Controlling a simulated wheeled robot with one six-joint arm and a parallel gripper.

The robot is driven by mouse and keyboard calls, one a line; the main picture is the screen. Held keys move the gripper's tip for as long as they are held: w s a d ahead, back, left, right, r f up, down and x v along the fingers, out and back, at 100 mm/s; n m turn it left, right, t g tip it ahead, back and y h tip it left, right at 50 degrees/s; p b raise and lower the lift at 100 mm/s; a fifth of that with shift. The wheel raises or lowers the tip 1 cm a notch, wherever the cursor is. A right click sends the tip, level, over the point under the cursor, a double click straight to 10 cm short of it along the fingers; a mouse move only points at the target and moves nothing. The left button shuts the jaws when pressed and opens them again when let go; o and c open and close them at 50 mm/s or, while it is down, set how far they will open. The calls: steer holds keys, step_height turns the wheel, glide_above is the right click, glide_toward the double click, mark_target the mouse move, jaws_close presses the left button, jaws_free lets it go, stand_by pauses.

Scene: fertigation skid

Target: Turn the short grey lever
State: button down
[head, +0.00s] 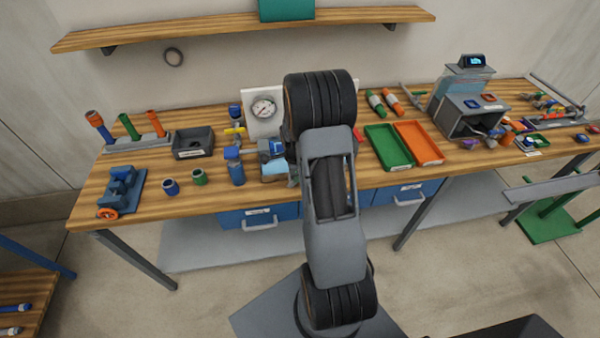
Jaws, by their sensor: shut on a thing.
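My arm rises through the middle of the head view and its large dark joint covers the part of the bench behind it. My gripper is hidden behind this arm, so its jaws and whatever is between them do not show. The skid's blue pipe parts (236,172) stand on the bench just left of the arm, with a yellow handle (235,131) on them. A round white gauge (264,109) on a white panel stands behind them. I cannot make out the short grey lever; it may be behind my arm. A bit of red (357,134) shows at the arm's right edge.
A wooden bench (140,182) spans the view. A dark bin (194,143), a blue vise-like fixture (121,187) and small cups stand left. Green (389,147) and orange (419,143) trays lie right, near a grey box unit (468,108). A shelf (200,30) hangs above.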

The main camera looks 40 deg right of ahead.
mark_target(288, 184)
steer(key=h+b, duration=0.1)
steer(key=b, duration=0.1)
steer(key=shift+w+a+f+g+h+b, duration=0.3)
steer(key=shift+w+a+g+h+b, duration=0.05)
steer(key=shift+a+g+h, duration=0.05)
steer(key=h+b, duration=0.1)
steer(key=b, duration=0.1)
steer(key=a+g+h+b, duration=0.1)
steer(key=b, duration=0.2)
steer(key=shift+w+f, duration=0.1)
steer(key=shift+w, duration=0.1)
steer(key=h+b, duration=0.1)
steer(key=b, duration=0.2)
steer(key=a+g+h+b, duration=0.1)
steer(key=h+b, duration=0.1)
steer(key=b, duration=0.1)
steer(key=shift+w+r, duration=0.15)
steer(key=shift+r, duration=0.05)
steer(key=shift+r+g+h+b, duration=0.1)
steer(key=shift+g+h+b, duration=0.3)
steer(key=shift+b, duration=0.25)
steer(key=c, duration=1.2)
jaws_free()
steer(key=shift+a+r, duration=0.1)
